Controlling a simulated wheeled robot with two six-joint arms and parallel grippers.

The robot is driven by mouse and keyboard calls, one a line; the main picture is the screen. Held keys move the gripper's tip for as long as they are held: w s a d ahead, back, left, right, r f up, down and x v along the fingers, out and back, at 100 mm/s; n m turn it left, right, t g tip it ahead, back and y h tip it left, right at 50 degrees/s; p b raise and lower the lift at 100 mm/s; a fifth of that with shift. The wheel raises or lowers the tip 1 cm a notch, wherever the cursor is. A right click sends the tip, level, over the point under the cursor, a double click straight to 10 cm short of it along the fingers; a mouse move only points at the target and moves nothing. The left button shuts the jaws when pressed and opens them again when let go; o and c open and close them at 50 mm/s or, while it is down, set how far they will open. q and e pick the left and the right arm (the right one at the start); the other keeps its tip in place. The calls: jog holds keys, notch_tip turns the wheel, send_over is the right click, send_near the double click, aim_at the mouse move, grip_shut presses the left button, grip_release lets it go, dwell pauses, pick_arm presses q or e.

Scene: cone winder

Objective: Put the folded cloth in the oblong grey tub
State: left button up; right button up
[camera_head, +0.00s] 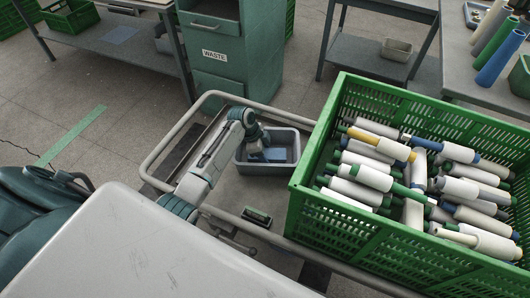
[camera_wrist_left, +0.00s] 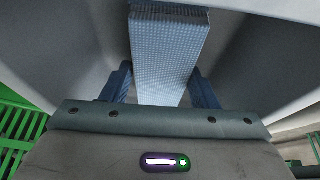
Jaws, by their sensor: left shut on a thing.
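The oblong grey tub (camera_head: 266,169) stands on the grey cart, left of the green crate. My left gripper (camera_head: 259,152) reaches down into it from the left. In the left wrist view my left gripper (camera_wrist_left: 161,86) is shut on the folded cloth (camera_wrist_left: 167,48), a blue, finely checked strip between the two fingers. In the head view the folded cloth (camera_head: 276,154) shows as a blue patch inside the tub, partly hidden by the gripper. The tub walls (camera_wrist_left: 70,45) surround the cloth in the wrist view. I cannot tell whether the cloth touches the tub floor. My right gripper is not in view.
A green crate (camera_head: 340,229) full of yarn cones and tubes stands close on the tub's right. A metal rail (camera_head: 160,157) edges the cart (camera_head: 228,192). A small dark device (camera_head: 257,217) lies in front of the tub. A green waste cabinet (camera_head: 222,58) stands behind.

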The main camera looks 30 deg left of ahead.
pick_arm(q)
jog(key=shift+f, duration=0.15)
jog(key=o, duration=1)
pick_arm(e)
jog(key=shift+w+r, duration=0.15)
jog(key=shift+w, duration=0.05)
pick_arm(q)
jog(key=v, duration=1.2)
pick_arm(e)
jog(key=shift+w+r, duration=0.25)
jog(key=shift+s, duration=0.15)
